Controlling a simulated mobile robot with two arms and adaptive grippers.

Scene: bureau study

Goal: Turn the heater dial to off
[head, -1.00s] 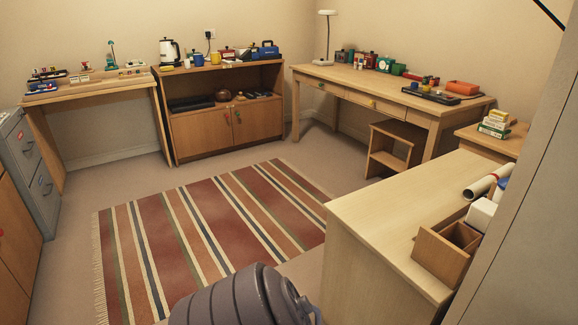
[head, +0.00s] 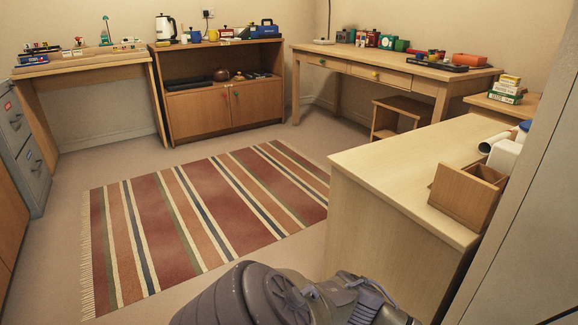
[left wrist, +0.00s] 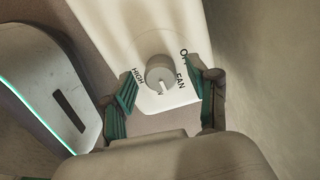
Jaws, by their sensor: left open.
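The heater dial (left wrist: 159,72) is a round grey knob on a white heater panel (left wrist: 185,25) in the left wrist view. HIGH reads to its left, FAN to its right, and a partly covered label starting with O at the upper right. A pale mark shows at the knob's lower edge, near a label that I cannot read in full. My left gripper (left wrist: 160,70) is open, its green-padded fingers on either side of the dial. I cannot tell whether they touch it. The heater does not show in the head view, and neither does my right gripper.
A light desk (head: 420,165) with a wooden box (head: 467,195) stands at the right in the head view. A striped rug (head: 200,215) covers open floor. A low cabinet (head: 200,110) and tables line the back. A grey, green-lit part shows left of the heater in the wrist view.

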